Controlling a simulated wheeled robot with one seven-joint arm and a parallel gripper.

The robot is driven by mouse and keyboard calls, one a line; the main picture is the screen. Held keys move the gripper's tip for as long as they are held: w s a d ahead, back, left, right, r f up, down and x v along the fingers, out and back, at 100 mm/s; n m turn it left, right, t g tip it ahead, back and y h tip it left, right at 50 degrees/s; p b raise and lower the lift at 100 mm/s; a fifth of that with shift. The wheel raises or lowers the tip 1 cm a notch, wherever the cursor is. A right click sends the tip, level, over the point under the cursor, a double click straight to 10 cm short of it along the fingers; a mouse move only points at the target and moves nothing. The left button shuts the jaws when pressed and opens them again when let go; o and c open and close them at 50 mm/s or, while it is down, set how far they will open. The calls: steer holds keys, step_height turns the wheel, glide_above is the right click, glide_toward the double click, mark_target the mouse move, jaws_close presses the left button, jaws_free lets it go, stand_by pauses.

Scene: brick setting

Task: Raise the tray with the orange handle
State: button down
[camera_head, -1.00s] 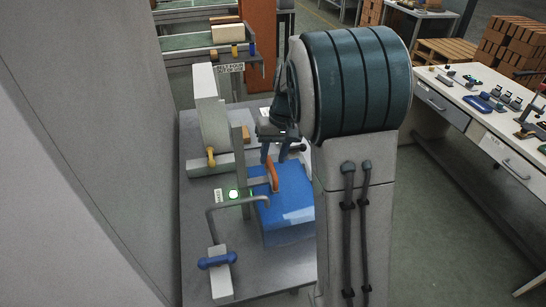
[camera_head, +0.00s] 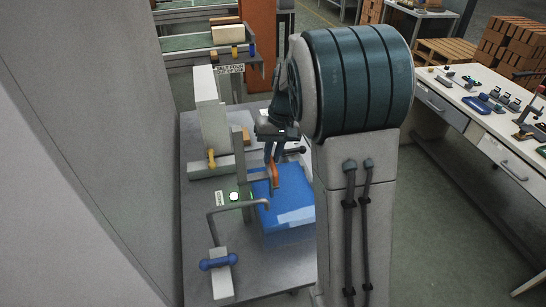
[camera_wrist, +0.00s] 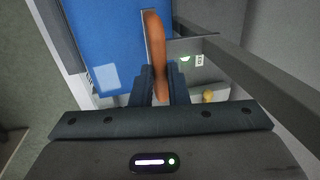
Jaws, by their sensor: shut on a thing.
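The orange handle (camera_head: 275,174) stands beside the upright grey post, over the edge of a blue tray (camera_head: 272,213). My gripper (camera_head: 274,158) is at the upper part of the handle and shut on it. In the wrist view the two dark fingers of my gripper (camera_wrist: 161,76) flank the orange handle (camera_wrist: 156,42), and the blue tray (camera_wrist: 100,35) lies to the left of it. The tray's far side is partly hidden by my arm, and its right edge is behind my arm column.
A lit green-white lamp (camera_head: 234,196) and a bent grey bar (camera_head: 240,205) are left of the tray. A blue-knobbed lever (camera_head: 218,262) is at the front, and a yellow handle (camera_head: 211,158) further back. A grey wall (camera_head: 110,120) bounds the left.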

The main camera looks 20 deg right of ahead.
step_height(320, 180, up, 9)
steer(key=p, duration=0.3)
steer(key=shift+f, duration=0.2)
steer(key=shift+w, duration=0.15)
steer(key=c, duration=1.5)
jaws_free()
steer(key=shift+r, duration=0.1)
steer(key=shift+o, duration=0.5)
step_height(320, 180, up, 13)
steer(key=d, duration=0.2)
steer(key=shift+d+r+b, duration=0.2)
steer(key=shift+d+b, duration=0.15)
steer(key=shift+b, duration=0.1)
steer(key=shift+s, duration=0.2)
